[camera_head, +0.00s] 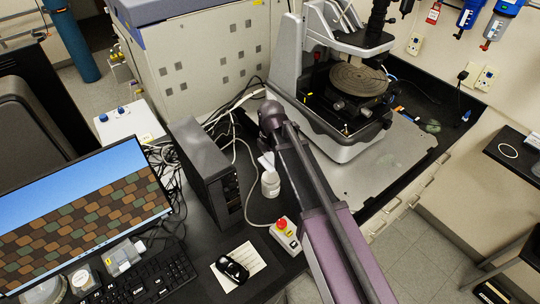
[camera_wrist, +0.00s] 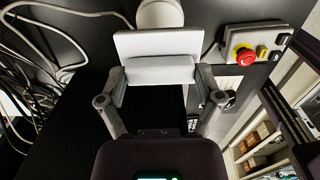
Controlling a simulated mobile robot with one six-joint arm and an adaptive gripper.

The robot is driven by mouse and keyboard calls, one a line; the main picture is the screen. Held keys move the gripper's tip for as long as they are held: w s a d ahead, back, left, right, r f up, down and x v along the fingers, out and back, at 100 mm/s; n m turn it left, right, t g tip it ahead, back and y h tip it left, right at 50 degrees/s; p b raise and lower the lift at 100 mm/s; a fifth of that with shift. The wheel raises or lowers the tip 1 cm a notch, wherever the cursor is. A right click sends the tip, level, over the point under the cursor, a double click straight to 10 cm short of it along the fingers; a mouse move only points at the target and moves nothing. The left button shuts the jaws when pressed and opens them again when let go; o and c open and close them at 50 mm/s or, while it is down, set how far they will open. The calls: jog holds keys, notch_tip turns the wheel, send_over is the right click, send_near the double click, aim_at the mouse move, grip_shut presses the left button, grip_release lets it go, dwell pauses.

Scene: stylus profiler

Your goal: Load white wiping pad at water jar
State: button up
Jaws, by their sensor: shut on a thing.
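My gripper (camera_wrist: 158,74) is shut on the white wiping pad (camera_wrist: 160,43), its two fingers pressing the pad's left and right sides in the wrist view. The pad looks like a flat white sheet with a thicker white block along its near edge. A round white jar (camera_wrist: 160,14) shows just beyond the pad's far edge and is partly cut off by the frame. I cannot tell whether pad and jar touch. In the head view the jar (camera_head: 270,185) stands on the black bench beside my arm, with a white piece of the pad (camera_head: 265,162) above it. My gripper is mostly hidden there.
A control box with a red button (camera_head: 284,234) stands near the jar on the bench. A black computer tower (camera_head: 207,168) and loose cables are to the left. The profiler (camera_head: 350,110) stands behind on the right. A black mouse (camera_head: 233,268) lies on a white sheet in front.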

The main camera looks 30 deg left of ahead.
aim_at(271, 176)
jog(key=shift+f, duration=0.2)
jog(key=shift+f+b, duration=2.8)
jog(key=shift+b, duration=0.2)
jog(key=shift+f, duration=0.15)
jog(key=shift+f+b, duration=0.4)
jog(key=shift+b, duration=0.15)
dwell(0.7)
jog(key=shift+r, duration=0.1)
jog(key=shift+r+p, duration=3.45)
jog(key=shift+p, duration=0.1)
